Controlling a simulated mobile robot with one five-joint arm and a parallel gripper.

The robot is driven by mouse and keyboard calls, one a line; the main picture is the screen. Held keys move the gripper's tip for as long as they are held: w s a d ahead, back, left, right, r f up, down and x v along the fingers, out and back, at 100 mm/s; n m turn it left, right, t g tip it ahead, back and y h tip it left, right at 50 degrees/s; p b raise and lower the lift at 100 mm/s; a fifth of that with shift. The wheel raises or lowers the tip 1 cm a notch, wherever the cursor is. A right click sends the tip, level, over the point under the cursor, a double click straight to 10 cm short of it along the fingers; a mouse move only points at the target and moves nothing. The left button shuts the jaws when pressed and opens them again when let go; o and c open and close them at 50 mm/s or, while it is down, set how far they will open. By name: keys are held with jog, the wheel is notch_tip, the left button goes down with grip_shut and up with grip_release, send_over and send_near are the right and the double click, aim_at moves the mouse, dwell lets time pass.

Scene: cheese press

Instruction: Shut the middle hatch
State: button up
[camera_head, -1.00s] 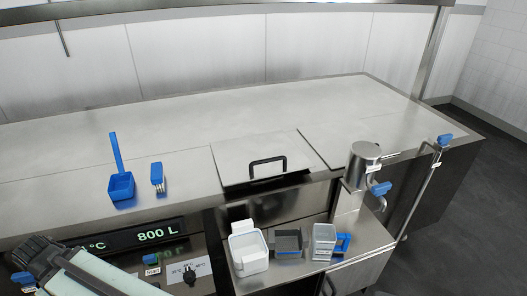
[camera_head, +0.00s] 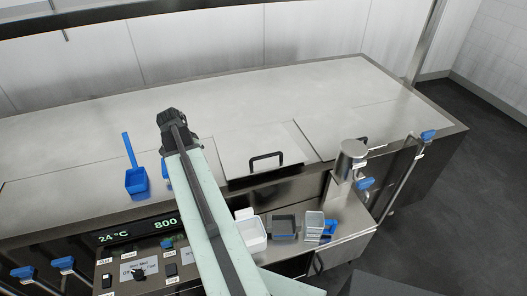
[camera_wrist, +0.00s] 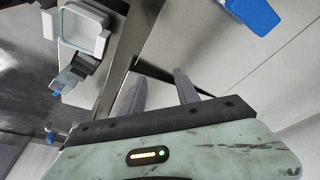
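The middle hatch (camera_head: 262,140) is a flat steel lid in the counter top with a black bar handle (camera_head: 266,160) near its front edge. It looks almost level with the counter. A dark line runs under its front edge, and I cannot tell whether it is fully down. My pale green arm reaches up the head view, just left of the hatch. My gripper (camera_wrist: 158,84) shows in the wrist view with its two grey fingers apart and nothing between them. It is beside the counter's front edge; the hatch handle is not seen in that view.
A blue scoop (camera_head: 136,183) lies on the counter at left. A white tub (camera_head: 252,235), a grey tray (camera_head: 284,225) and a clear container (camera_head: 313,222) stand on the lower shelf. A steel cylinder (camera_head: 350,155) and blue-handled valves (camera_head: 364,184) are at right. The counter's back is clear.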

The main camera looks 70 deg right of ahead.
aim_at(263, 156)
jog(key=s+d+m, duration=0.3)
jog(key=s+d, duration=0.2)
jog(key=s, duration=0.1)
jog(key=s+d+m+g, duration=0.1)
jog(key=s+d+m, duration=0.1)
jog(key=s+d, duration=0.3)
jog(key=s+d+r+m, duration=0.1)
jog(key=s+d+m, duration=0.2)
jog(key=s+d, duration=0.2)
jog(key=shift+s+d+m+g, duration=0.15)
jog(key=shift+s+g, duration=0.05)
jog(key=shift+s, duration=0.45)
jog(key=shift+s+d+m+g, duration=0.1)
jog(key=shift+s+m+g, duration=0.1)
jog(key=shift+s, duration=0.45)
jog(key=shift+f+b, duration=0.3)
jog(key=shift+b, duration=0.05)
jog(key=b+x, duration=0.6)
jog(key=x, duration=0.1)
jog(key=shift+d+f+b, duration=0.2)
jog(key=shift+b, duration=0.15)
jog(key=shift+r, duration=0.15)
grip_shut()
